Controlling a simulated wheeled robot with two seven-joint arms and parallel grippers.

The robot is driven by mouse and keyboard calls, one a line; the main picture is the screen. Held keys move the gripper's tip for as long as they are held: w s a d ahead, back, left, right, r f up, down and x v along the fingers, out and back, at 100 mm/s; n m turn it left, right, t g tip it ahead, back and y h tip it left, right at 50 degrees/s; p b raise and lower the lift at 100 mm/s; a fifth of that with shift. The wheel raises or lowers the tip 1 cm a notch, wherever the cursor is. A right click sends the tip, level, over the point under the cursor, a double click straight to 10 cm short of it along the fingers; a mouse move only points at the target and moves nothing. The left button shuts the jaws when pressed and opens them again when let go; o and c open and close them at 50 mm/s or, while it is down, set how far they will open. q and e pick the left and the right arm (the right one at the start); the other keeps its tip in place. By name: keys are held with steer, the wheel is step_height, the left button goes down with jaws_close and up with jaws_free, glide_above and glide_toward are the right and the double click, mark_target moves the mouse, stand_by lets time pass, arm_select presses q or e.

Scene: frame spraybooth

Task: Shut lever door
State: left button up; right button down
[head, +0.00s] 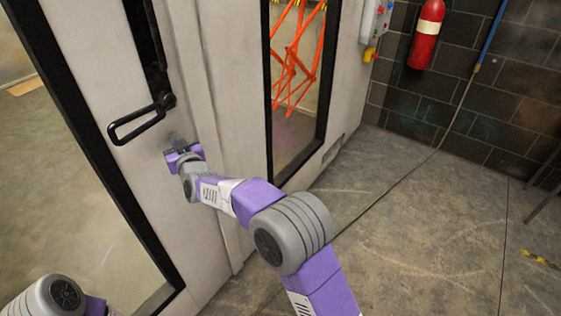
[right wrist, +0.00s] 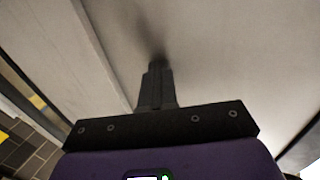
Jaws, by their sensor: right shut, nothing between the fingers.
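The lever door (head: 165,205) is a pale grey panel with a black-framed window, at the left of the head view. Its black loop-shaped lever (head: 140,120) sticks out to the left from a dark pivot. I cannot tell whether the door sits fully flush with its frame. My right gripper (head: 170,155) is just below and right of the lever, apart from it, against or very near the pale panel. In the right wrist view its fingers (right wrist: 155,72) are together and empty, pointing at a pale surface with a dark shadow at the tips. My left gripper is out of view.
A fixed panel with a window (head: 297,90) showing orange lattice stands right of the door. A control box (head: 375,20) and a red fire extinguisher (head: 426,32) are at the back. A cable or hose (head: 425,160) crosses the concrete floor, which is otherwise mostly clear at right.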

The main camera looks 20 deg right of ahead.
steer(key=s+d, duration=0.7)
steer(key=s, duration=0.5)
steer(key=s+d+f+m+g+p, duration=0.1)
steer(key=s+d+f+g+p, duration=0.2)
steer(key=f, duration=0.7)
steer(key=s+d+f+m+g+h, duration=0.1)
steer(key=s+f+g, duration=0.25)
steer(key=f, duration=0.55)
steer(key=s+d+f+g+p, duration=0.25)
steer(key=s+f, duration=0.25)
steer(key=f, duration=0.5)
arm_select(q)
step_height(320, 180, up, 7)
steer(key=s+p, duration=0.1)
steer(key=p, duration=0.1)
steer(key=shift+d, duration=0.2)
arm_select(e)
steer(key=s+f+m+g, duration=0.1)
steer(key=s+f+g, duration=0.1)
steer(key=s, duration=0.5)
steer(key=s+f+m+g+y, duration=0.1)
steer(key=s+f+g, duration=0.2)
steer(key=s, duration=0.4)
steer(key=s+f+m+g, duration=0.1)
steer(key=s+f+g, duration=0.2)
steer(key=s+f, duration=0.2)
steer(key=s, duration=0.3)
steer(key=shift+a, duration=0.4)
